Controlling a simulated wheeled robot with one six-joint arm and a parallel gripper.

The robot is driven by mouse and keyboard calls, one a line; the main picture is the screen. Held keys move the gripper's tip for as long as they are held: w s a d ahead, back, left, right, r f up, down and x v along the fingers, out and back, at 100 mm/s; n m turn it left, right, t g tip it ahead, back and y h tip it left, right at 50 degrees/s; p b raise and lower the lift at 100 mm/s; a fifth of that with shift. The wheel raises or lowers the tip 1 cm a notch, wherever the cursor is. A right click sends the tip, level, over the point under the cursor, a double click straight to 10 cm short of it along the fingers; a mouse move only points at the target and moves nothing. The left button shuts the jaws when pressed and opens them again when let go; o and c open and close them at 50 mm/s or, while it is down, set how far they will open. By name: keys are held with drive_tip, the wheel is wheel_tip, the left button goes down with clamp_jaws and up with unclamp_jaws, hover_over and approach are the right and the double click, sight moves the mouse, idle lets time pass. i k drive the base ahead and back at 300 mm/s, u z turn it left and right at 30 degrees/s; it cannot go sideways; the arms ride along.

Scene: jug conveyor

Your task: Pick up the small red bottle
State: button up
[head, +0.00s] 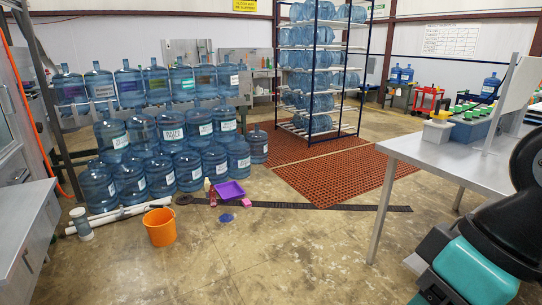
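A small red bottle (213,198) stands on the concrete floor near the middle of the head view, in front of the blue water jugs. It is small in the picture, so its details are unclear. A pale bottle (207,185) stands close to it on the left, and a purple tray (230,191) is just to its right. My arm shows in teal and black at the lower right, far from the red bottle. My gripper's fingers are not visible.
An orange bucket (160,228), white pipes (118,217) and stacked jugs (172,127) are left of the bottle. A pink object (247,202) and blue object (226,218) lie nearby. A metal table (440,160) stands right. The foreground floor is clear.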

sight(213, 202)
drive_tip(key=z, duration=0.15)
drive_tip(key=i, duration=2.55)
drive_tip(key=u, duration=0.45)
drive_tip(key=i, duration=2.2)
drive_tip(key=u, duration=1)
drive_tip(key=i, duration=0.85)
drive_tip(key=u, duration=0.2)
